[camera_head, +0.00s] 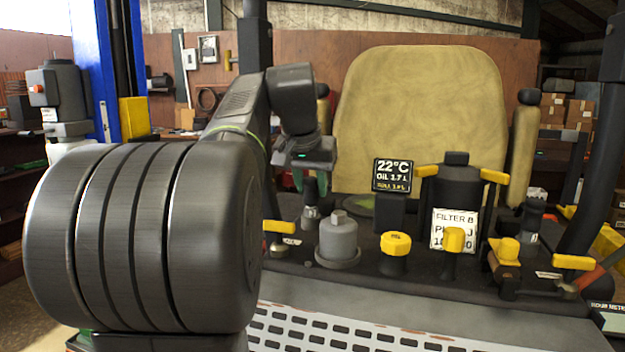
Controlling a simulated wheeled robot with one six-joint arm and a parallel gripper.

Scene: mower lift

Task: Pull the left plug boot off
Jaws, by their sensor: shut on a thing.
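The left plug boot (311,212) is a small dark upright piece with a grey lower part, left of the grey domed cap on the mower's engine deck. My gripper (311,185) comes down from above, with its greenish fingers on either side of the boot's top. It is shut on the boot. The boot looks upright and low over the deck; I cannot tell whether it is still seated on the plug. A similar right plug boot (533,212) stands at the far right of the deck.
A grey domed cap (339,240) stands close right of the boot. A yellow lever (279,227) lies close left. A display (392,175), a black filter canister (460,195) and a yellow cap (395,243) stand further right. The seat (420,120) rises behind.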

